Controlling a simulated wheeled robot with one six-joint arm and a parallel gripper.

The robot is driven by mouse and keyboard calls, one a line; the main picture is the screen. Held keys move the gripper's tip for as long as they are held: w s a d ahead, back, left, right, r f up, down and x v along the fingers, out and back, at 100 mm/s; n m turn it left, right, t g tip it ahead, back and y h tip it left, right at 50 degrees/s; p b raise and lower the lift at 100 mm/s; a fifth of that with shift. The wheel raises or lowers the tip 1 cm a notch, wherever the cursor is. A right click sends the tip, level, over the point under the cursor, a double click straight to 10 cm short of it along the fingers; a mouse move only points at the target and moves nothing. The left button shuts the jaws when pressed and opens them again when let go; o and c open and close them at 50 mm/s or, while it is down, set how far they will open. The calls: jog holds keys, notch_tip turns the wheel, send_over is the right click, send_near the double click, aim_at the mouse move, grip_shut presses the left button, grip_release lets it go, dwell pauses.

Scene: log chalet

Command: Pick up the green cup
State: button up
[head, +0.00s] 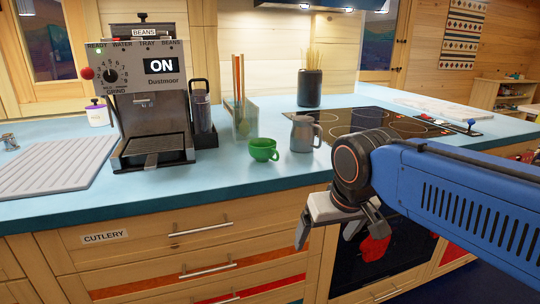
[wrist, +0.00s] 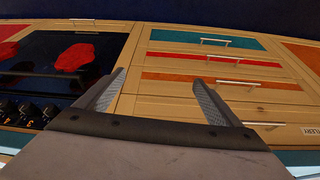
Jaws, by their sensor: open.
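The green cup (head: 263,150) stands upright on the blue counter (head: 235,175), near its front edge, in the head view. A handle shows on its right side. My gripper (head: 325,243) is open and empty, pointing down in front of the drawers, below the counter top and to the right of the cup. In the wrist view the two fingers of my gripper (wrist: 165,97) are spread apart with nothing between them. The cup does not show in the wrist view.
A grey metal pitcher (head: 302,134) stands just right of the cup. A clear holder (head: 243,118) with sticks is behind it. A coffee machine (head: 145,90) stands left, a black hob (head: 385,123) right. Drawers (wrist: 210,67) and an oven (wrist: 55,65) lie below the counter.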

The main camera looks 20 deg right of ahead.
jog(key=w+r+m, duration=0.1)
jog(key=w+r, duration=0.3)
jog(key=r, duration=0.3)
notch_tip(320, 180, up, 21)
jog(key=m+g+h, duration=0.1)
jog(key=m+h, duration=0.2)
jog(key=m, duration=0.4)
send_over(262, 144)
jog(key=s+a, duration=0.6)
jog(key=s, duration=0.2)
jog(key=x, duration=1.7)
jog(key=shift+d+f, duration=0.1)
jog(key=shift+c, duration=0.7)
jog(key=c, duration=1.1)
